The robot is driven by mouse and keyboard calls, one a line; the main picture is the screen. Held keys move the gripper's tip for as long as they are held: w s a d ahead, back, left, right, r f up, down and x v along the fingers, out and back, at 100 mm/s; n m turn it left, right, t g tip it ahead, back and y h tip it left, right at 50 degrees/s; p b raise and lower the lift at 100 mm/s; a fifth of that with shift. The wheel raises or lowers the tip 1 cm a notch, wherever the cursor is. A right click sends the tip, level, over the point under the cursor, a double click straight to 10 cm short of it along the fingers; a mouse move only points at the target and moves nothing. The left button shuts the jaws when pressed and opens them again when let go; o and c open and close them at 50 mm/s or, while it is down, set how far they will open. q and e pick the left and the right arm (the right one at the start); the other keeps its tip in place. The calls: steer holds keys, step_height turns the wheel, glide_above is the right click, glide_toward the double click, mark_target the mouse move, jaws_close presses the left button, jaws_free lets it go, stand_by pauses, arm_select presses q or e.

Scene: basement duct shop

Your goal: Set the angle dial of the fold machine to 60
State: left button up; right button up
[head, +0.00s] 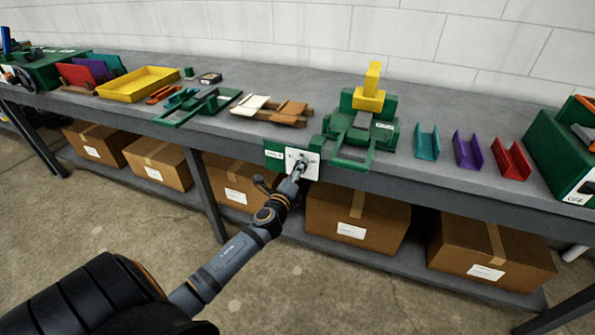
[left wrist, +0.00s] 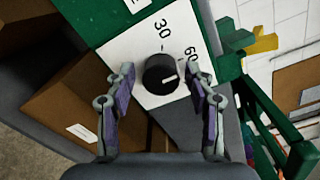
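The green fold machine (head: 383,136) with a yellow block on top stands at the bench's front edge. Its white dial plate (head: 312,170) hangs on the bench front and is partly covered by my left gripper (head: 299,166). In the left wrist view, the round black angle dial (left wrist: 158,70) has a white pointer line directed to the right. The printed 30 is above the knob and the 60 is to its upper right. My left gripper (left wrist: 160,74) is open, with a finger on each side of the dial and visible gaps. My right gripper is out of view.
A yellow tray (head: 140,83) and other tools lie on the grey bench to the left. Teal, purple and red channels (head: 469,151) and another green machine (head: 560,150) are to the right. Cardboard boxes (head: 357,222) sit on the lower shelf.

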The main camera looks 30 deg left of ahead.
arm_select(q)
steer(key=v, duration=1.2)
stand_by(0.3)
